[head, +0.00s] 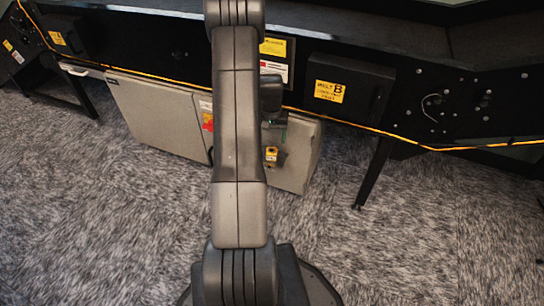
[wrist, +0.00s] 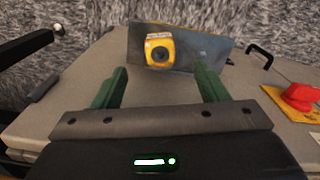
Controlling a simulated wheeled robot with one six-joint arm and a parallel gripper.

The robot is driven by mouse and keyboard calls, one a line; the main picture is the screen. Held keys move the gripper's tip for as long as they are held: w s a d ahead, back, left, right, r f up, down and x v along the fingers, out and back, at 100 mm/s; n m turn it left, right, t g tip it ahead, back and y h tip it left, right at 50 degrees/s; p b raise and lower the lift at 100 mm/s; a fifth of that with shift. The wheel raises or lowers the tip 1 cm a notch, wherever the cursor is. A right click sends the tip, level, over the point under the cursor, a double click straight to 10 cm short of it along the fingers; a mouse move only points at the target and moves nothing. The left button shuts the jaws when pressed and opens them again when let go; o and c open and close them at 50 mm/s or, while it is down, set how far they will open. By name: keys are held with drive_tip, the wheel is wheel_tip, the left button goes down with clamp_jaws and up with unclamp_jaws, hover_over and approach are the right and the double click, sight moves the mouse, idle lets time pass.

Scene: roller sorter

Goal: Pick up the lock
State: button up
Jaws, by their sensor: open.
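A small yellow block with a pale top edge and a dark round centre, which looks like the lock (wrist: 160,50), sits on a grey metal plate (wrist: 205,52) in the wrist view. It also shows as a small yellow spot in the head view (head: 271,154), in front of the grey cabinet. My gripper (wrist: 160,68) is open, with its two green fingers apart and nothing between them. The lock lies just beyond the fingertips, roughly centred between them. In the head view, my arm covers part of the cabinet, and the fingers are hard to make out.
The grey cabinet (head: 155,112) stands under the black machine frame (head: 440,65). A red rotary handle (wrist: 300,97) on a yellow plate and a black handle (wrist: 262,54) are at right in the wrist view. A black leg (head: 374,172) stands right of the cabinet. Carpet in front is clear.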

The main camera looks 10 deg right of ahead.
wheel_tip(320, 180, down, 9)
drive_tip(key=shift+r+b, duration=0.1)
drive_tip(key=shift+b, duration=1.15)
drive_tip(key=c, duration=1.2)
drive_tip(key=shift+o, duration=0.2)
drive_tip(key=shift+r, duration=0.1)
wheel_tip(320, 180, up, 18)
drive_tip(key=p, duration=0.6)
wheel_tip(320, 180, up, 4)
drive_tip(key=p, duration=0.3)
hover_over(271, 152)
drive_tip(key=shift+w+d+r, duration=0.15)
drive_tip(key=shift+w+r, duration=0.05)
drive_tip(key=shift+p, duration=0.35)
